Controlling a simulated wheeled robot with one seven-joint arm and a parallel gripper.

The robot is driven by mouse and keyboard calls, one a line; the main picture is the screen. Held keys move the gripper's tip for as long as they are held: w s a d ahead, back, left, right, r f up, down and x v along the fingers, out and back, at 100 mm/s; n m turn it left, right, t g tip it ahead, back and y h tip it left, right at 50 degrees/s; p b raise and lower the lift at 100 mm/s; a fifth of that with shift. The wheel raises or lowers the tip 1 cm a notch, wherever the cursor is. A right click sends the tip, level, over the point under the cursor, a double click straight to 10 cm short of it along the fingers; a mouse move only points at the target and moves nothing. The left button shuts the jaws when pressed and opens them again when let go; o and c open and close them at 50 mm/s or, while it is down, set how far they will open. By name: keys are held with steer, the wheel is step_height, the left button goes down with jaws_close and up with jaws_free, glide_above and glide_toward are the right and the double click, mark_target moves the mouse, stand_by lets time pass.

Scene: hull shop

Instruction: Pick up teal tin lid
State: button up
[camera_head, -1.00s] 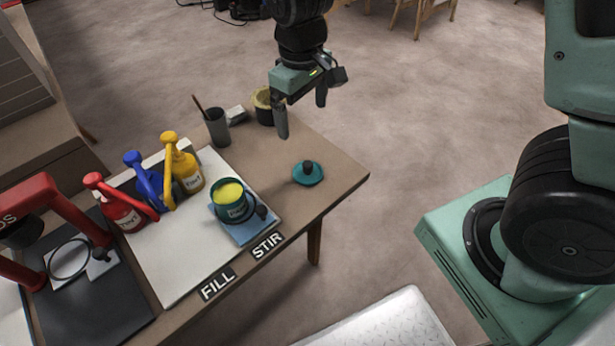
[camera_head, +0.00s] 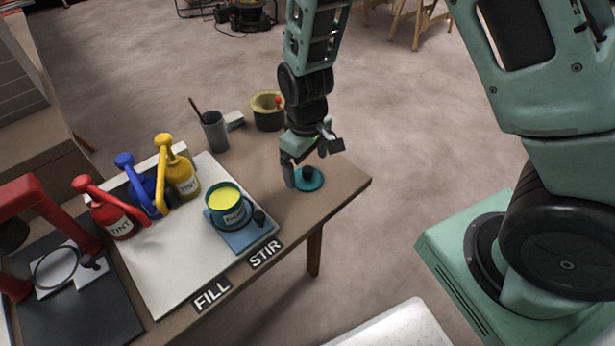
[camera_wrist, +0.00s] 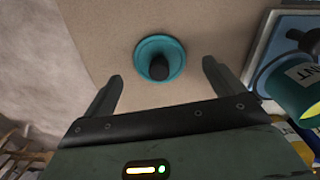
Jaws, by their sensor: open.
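The teal tin lid (camera_head: 313,182) lies flat near the right corner of the table, with a dark knob on top. In the wrist view the lid (camera_wrist: 173,50) is ahead of the fingertips, its dark knob pointing toward me and roughly in line with the gap between the fingers. My gripper (camera_head: 306,170) is open and empty, low at the lid in the head view. It also shows in the wrist view (camera_wrist: 162,70), with one finger on each side of the gap. I cannot tell whether a finger touches the lid.
A teal tin of yellow paint (camera_head: 228,210) stands on a blue pad (camera_head: 250,239) left of the lid. Red, blue and yellow tint bottles (camera_head: 181,178) stand farther left. A grey cup (camera_head: 214,133) and a yellowish pot (camera_head: 267,112) are behind. The table's right edge is close to the lid.

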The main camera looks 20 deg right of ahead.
mark_target(308, 179)
step_height(308, 179, down, 3)
steer(key=shift+r, duration=0.2)
steer(key=c, duration=1)
steer(key=shift+c, duration=0.2)
steer(key=shift+r, duration=0.15)
